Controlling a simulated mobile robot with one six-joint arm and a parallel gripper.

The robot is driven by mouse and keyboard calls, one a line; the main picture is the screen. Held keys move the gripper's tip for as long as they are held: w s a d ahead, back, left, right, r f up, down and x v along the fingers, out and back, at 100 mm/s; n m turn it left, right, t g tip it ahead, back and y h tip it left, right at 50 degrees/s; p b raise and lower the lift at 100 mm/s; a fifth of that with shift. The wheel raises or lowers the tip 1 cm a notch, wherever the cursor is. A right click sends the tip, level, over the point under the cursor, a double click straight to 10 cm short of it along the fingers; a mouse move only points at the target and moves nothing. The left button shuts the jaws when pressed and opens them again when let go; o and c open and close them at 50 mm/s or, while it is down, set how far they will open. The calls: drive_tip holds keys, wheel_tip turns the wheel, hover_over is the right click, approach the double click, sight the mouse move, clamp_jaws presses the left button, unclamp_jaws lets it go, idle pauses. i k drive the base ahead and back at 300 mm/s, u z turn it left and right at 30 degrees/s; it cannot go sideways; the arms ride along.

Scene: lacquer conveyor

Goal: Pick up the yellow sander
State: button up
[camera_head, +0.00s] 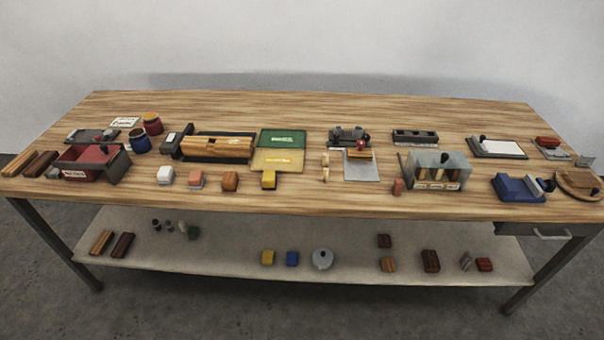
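A small yellow block with a darker top (268,180) sits on the tabletop near its front edge, at the right end of a row of similar blocks. It looks like a sander. Another yellow block (267,258) lies on the lower shelf, beside a blue block (292,259). I cannot tell from this view which one is the yellow sander. My gripper is not in view.
Left of the tabletop yellow block stand an orange block (230,181), a salmon block (196,180) and a white block (166,175). Behind it lies a yellow mat (290,160). The wooden table (480,108) has bare room to the right of it. A grey shelf (215,262) runs underneath.

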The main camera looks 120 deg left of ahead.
sight(269, 179)
drive_tip(key=u, duration=4.35)
drive_tip(key=i, duration=0.1)
drive_tip(key=z, duration=3.15)
drive_tip(key=k, duration=0.15)
drive_tip(key=u, duration=2.3)
drive_tip(key=k, duration=0.35)
drive_tip(key=u, duration=1.95)
